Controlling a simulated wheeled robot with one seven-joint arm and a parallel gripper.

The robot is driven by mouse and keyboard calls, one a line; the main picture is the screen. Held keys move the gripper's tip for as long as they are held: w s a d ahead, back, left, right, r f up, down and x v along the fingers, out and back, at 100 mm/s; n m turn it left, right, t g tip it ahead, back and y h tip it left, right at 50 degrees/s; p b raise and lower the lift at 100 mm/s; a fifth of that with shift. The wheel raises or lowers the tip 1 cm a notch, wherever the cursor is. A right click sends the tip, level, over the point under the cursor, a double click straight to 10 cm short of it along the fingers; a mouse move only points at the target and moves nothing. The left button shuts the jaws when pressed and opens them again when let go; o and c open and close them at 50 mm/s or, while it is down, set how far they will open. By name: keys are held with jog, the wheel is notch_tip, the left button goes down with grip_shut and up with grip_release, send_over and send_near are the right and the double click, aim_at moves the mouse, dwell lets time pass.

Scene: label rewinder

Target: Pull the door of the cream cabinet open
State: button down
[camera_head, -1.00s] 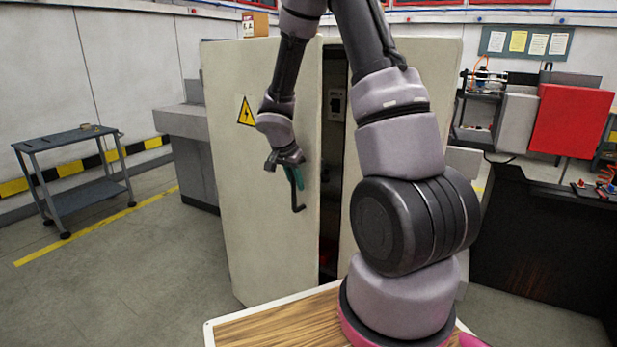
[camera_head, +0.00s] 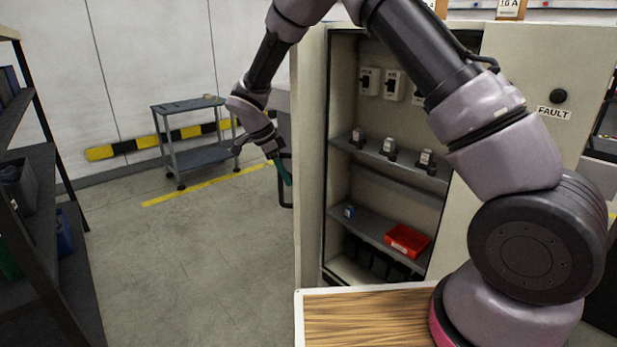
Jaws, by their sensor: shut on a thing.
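The cream cabinet (camera_head: 472,55) stands right of centre, partly behind my arm. Its left door (camera_head: 309,150) is swung wide open towards me and shows as a narrow upright panel. A dark bar handle (camera_head: 286,196) sticks out from the door's left side. My gripper (camera_head: 281,170), with green fingertips, is shut on this handle; the exact contact is small in view. The right door (camera_head: 560,75), with a black knob and a FAULT label, looks closed. Inside are switches, a red bin (camera_head: 407,240) and a blue item (camera_head: 349,211) on shelves.
A wood-topped surface (camera_head: 365,318) lies in front of the cabinet. A dark shelf rack (camera_head: 35,195) stands at the left edge. A grey cart (camera_head: 200,155) stands at the back wall. The floor (camera_head: 190,255) between rack and door is clear.

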jog(key=shift+s+a+f, duration=0.1)
jog(key=shift+a, duration=0.95)
jog(key=c, duration=0.8)
grip_release()
jog(key=w+v, duration=0.1)
jog(key=v, duration=1)
jog(key=shift+s, duration=0.4)
jog(key=shift+d, duration=0.1)
